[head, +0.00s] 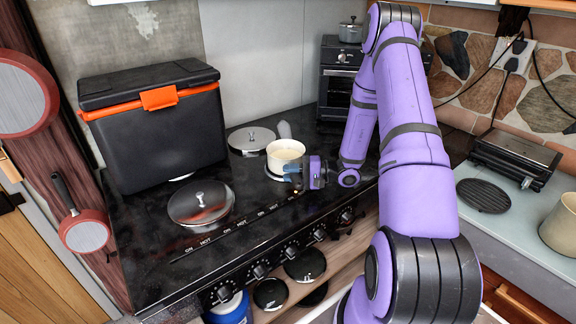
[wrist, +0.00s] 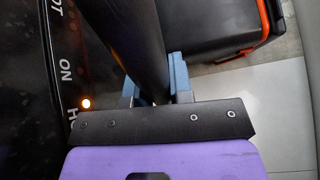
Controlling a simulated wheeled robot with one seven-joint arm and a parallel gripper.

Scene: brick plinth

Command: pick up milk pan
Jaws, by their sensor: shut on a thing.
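The milk pan (head: 285,157) is a small cream-coloured pot on the black stove top, in the middle of the head view. My gripper (head: 295,173) is at its front right side, with blue fingers against or very near it. In the wrist view a dark, thick handle-like bar (wrist: 125,40) runs between the two blue fingers of my gripper (wrist: 153,85), which are shut on it. I take the bar to be the pan's handle. The pan's bowl is not clearly seen in the wrist view. Whether the pan is lifted off the stove is hard to tell.
A black cooler box with an orange latch (head: 155,130) stands left on the stove, also in the wrist view (wrist: 222,28). A toaster oven (head: 338,83) stands behind.

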